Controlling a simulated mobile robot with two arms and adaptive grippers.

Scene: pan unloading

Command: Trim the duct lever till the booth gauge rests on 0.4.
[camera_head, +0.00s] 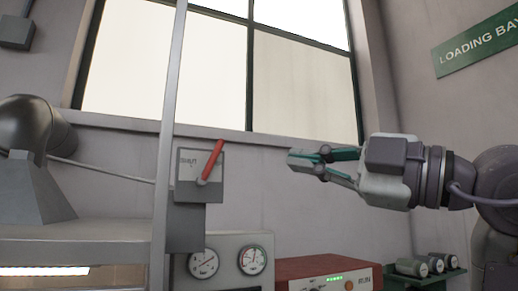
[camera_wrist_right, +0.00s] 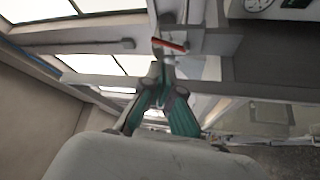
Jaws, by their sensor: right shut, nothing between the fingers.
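The lever (camera_head: 213,160) has a red handle tilted up and to the right on a grey plate (camera_head: 185,193) with small, unreadable lettering. The red handle also shows in the right wrist view (camera_wrist_right: 170,44), beyond my fingertips. Two round dial gauges, a left one (camera_head: 203,263) and a right one (camera_head: 252,260), sit on a grey panel below. I cannot tell which is the booth gauge, and their figures are too small to read. My right gripper (camera_head: 300,160) is shut and empty, to the right of the lever and apart from it. My left gripper is not in view.
A thin grey post (camera_head: 168,120) stands just left of the lever plate. A grey motor-like housing (camera_head: 35,130) is at left. The wall between lever and gripper is clear.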

